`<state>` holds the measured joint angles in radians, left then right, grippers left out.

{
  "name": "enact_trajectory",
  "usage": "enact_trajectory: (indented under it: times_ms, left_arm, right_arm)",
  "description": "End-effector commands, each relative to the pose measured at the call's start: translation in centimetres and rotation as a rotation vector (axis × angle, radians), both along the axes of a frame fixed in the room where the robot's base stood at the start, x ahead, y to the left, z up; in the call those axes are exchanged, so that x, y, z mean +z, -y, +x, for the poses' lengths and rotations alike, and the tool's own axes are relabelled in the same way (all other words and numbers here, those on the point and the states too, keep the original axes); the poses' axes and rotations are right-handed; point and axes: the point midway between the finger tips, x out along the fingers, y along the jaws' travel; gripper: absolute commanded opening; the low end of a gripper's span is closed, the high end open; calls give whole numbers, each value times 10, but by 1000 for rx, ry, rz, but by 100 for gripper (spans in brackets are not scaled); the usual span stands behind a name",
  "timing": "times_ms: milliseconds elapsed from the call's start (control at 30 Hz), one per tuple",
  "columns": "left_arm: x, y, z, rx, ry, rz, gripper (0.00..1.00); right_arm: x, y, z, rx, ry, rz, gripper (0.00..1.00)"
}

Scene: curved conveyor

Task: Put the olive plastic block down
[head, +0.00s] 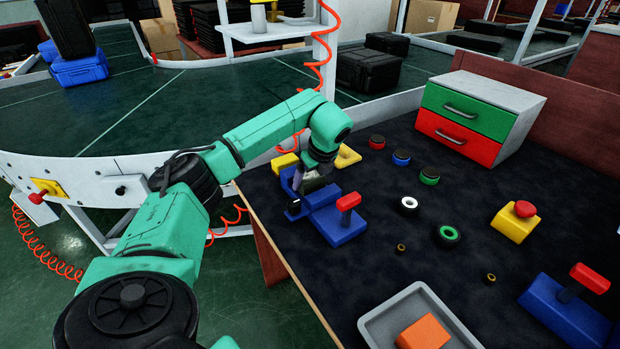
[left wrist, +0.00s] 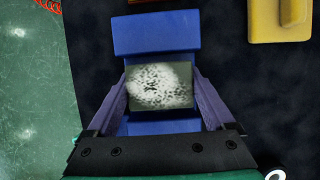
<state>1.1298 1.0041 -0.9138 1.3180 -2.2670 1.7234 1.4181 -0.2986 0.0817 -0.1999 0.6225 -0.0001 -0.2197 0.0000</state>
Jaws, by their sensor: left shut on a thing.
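The olive plastic block (left wrist: 160,86), with a pale speckled top, is between the two fingers of my left gripper (left wrist: 161,90) in the left wrist view. The fingers touch its sides. A blue fixture (left wrist: 155,35) lies directly below the block; I cannot tell whether the block touches it. In the head view my left gripper (head: 305,193) points down over the blue fixture, near the table's left edge, and the block is mostly hidden. My right gripper is not in view.
A blue base with a red lever (head: 347,202) stands close to the gripper. Yellow pieces (head: 347,157) lie behind it. Several rings, a grey tray (head: 372,322) with an orange block (head: 423,333), and a drawer unit (head: 478,116) are to the right. The conveyor (head: 180,105) is behind left.

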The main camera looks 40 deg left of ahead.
Motion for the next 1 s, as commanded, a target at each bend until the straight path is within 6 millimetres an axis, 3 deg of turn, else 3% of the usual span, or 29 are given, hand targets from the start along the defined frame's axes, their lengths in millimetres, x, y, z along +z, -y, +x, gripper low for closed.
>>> enact_trajectory:
  times_ms: [200, 233, 267, 567, 667, 967, 1000]
  left_arm:
    - [-1, 0, 0, 0, 0, 0, 17]
    - [-1, 0, 0, 0, 0, 0, 95]
    - [-1, 0, 0, -1, 0, 0, 100]
    - [5, 2, 0, -2, 1, 0, 100]
    - [21, 8, -1, -2, 3, 0, 100]
    - [94, 37, -10, -3, 3, 0, 100]
    - [104, 40, -11, -3, 2, 0, 100]
  right_arm:
    - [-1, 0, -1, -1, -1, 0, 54]
    - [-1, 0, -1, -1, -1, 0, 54]
    - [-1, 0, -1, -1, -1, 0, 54]
    - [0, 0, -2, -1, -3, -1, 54]
    - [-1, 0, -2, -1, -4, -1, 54]
    - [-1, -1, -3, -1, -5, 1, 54]
    - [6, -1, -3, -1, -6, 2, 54]
